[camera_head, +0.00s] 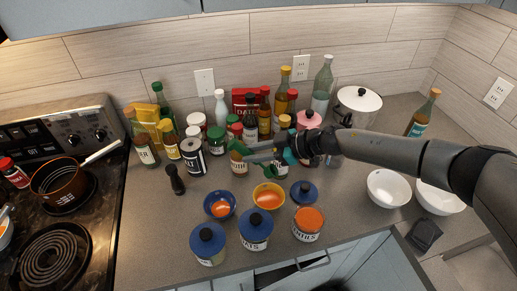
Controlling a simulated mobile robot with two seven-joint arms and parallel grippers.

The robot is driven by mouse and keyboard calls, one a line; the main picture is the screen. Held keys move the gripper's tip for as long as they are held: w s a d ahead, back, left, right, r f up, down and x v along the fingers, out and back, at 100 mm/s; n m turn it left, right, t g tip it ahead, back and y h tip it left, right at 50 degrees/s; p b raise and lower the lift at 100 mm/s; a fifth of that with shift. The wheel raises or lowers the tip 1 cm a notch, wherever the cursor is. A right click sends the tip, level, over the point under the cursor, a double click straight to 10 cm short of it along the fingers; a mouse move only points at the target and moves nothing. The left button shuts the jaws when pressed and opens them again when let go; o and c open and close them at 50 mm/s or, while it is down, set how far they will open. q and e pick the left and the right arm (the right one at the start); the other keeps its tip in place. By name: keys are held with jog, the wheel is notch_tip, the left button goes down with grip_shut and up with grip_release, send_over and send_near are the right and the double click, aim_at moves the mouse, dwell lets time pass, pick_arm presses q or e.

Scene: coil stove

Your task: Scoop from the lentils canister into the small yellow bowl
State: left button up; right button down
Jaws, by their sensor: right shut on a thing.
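The lentils canister (308,225) stands near the counter's front edge, uncovered and full of orange contents; its label is only partly legible. A blue lid (304,192) lies just behind it. The small yellow bowl (268,187) is left of the lid, with some orange contents inside. My right gripper (268,153) is above and behind the yellow bowl, shut on a green scoop (262,174). The scoop hangs just behind the bowl, apart from the canister; whether it holds anything is too small to tell. My left gripper is not in view.
A blue bowl (220,205) with orange contents and two blue-lidded canisters (208,242), (256,230) stand close by. Bottles and jars crowd behind my gripper. White bowls (388,188) stand right, the stove (55,230) left.

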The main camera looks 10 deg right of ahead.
jog(key=shift+w+a+f+g+h, duration=0.15)
jog(key=shift+a+f+g+h, duration=0.2)
jog(key=shift+a+h, duration=0.45)
jog(key=shift+w+f+h, duration=0.1)
jog(key=shift+w+h, duration=0.05)
jog(key=shift+h, duration=0.15)
jog(key=shift+a+f, duration=0.15)
jog(key=shift+a, duration=0.1)
jog(key=shift+w+a+f+n+g+h, duration=0.1)
jog(key=shift+f+n+g+h, duration=0.2)
jog(key=shift+h, duration=0.4)
jog(key=shift+a+f, duration=0.2)
jog(key=shift+a, duration=0.05)
jog(key=shift+w+a+f+g+h, duration=0.15)
jog(key=shift+a+g+h, duration=0.2)
jog(key=shift+h, duration=0.55)
jog(key=shift+w+a+f+g+h, duration=0.1)
jog(key=shift+a+g+h, duration=0.15)
jog(key=shift+h, duration=0.65)
